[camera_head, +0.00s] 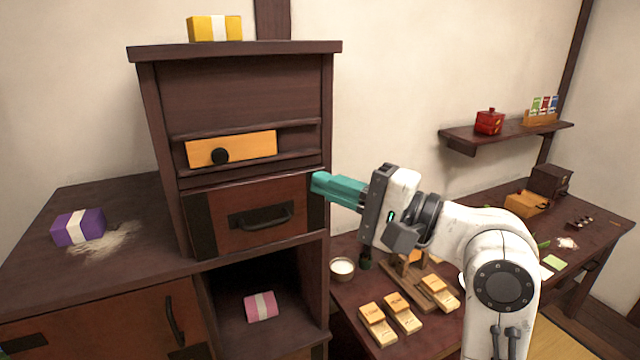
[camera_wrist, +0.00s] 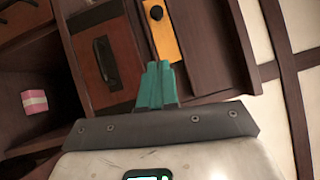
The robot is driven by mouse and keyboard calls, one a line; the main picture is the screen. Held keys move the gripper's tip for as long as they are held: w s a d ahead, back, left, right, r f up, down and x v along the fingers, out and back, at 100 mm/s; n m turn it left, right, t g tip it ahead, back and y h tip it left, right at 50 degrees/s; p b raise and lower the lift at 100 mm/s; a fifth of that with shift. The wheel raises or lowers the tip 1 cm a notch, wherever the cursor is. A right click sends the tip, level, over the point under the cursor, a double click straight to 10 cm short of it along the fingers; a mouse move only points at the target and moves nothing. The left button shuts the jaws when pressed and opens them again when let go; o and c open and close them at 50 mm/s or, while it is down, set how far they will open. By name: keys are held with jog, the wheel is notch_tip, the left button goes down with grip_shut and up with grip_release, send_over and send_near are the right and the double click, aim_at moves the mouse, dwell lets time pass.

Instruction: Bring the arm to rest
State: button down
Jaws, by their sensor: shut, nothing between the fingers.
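My gripper (camera_head: 318,184) has teal fingers and is shut with nothing between them. In the head view it points left, in front of the right side of the dark wooden cabinet (camera_head: 340,46), beside the drawer with a dark handle (camera_head: 262,216). In the wrist view my gripper (camera_wrist: 157,68) points at the cabinet front, with the closed drawer (camera_wrist: 103,62) on its left and an orange panel with a black knob (camera_wrist: 164,40) ahead. I cannot tell whether the fingertips touch the cabinet. My white arm reaches in from the lower right.
A yellow bundle (camera_head: 214,28) sits on the cabinet, a purple one (camera_head: 78,227) beside spilled powder at left, and a pink one (camera_head: 261,306) in the open lower compartment. A low table (camera_head: 350,300) holds wooden blocks (camera_head: 402,314) and a cup (camera_head: 342,268). A wall shelf (camera_head: 470,137) hangs behind.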

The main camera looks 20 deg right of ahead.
dwell(0.4)
jog(key=s+d+f+n+g+h, duration=0.1)
jog(key=s+f+n+g+h, duration=0.2)
jog(key=f, duration=1.1)
jog(key=s+d+f+n+g+h, duration=0.1)
jog(key=s+d+f+g+h, duration=0.2)
jog(key=f, duration=1.2)
jog(key=s+d+f+n+g+h, duration=0.1)
jog(key=s+f+n+g+h, duration=0.1)
jog(key=s+f, duration=0.6)
jog(key=s+d+f+n+g+h, duration=0.2)
jog(key=s+f+n+g, duration=0.3)
jog(key=s+f, duration=0.4)
jog(key=s+g+h, duration=0.1)
jog(key=s, duration=0.6)
jog(key=shift+s+d+n+g, duration=0.15)
jog(key=shift+s+n+g, duration=0.15)
jog(key=shift+g, duration=0.1)
